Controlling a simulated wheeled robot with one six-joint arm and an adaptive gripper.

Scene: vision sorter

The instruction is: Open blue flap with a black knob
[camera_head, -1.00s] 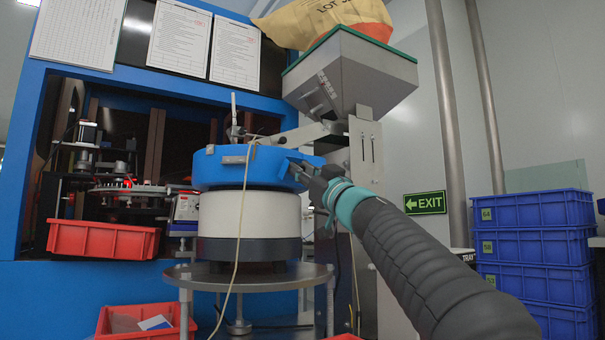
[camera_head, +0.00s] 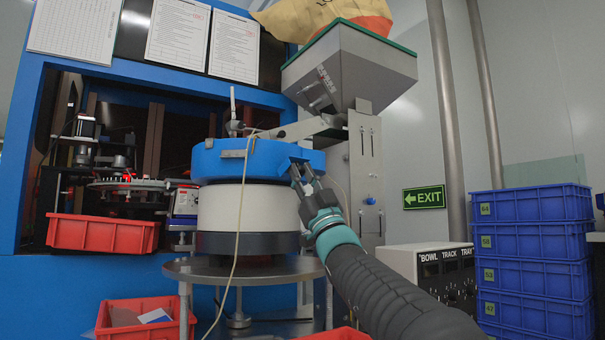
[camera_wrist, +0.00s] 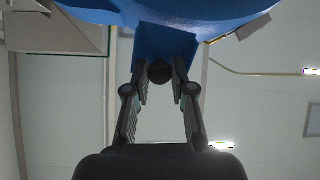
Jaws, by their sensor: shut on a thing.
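The blue bowl (camera_head: 235,160) sits on a white drum. The blue flap (camera_wrist: 166,42) is at the top centre of the wrist view, against the blue bowl underside. The black knob (camera_wrist: 159,72) stands out from the flap. My gripper (camera_wrist: 160,75) is shut on the knob, with one finger on each side of it. In the head view my gripper (camera_head: 299,174) reaches up to the right side of the blue bowl. There the knob is hidden by my fingers, and how far the flap stands open is hard to tell.
A grey hopper (camera_head: 348,65) stands above the bowl on a metal column (camera_head: 365,175). A control box (camera_head: 437,270) is right of my arm. Blue crates (camera_head: 535,245) are stacked at the right. Red bins (camera_head: 103,234) sit at the left. A round metal table (camera_head: 215,272) is below.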

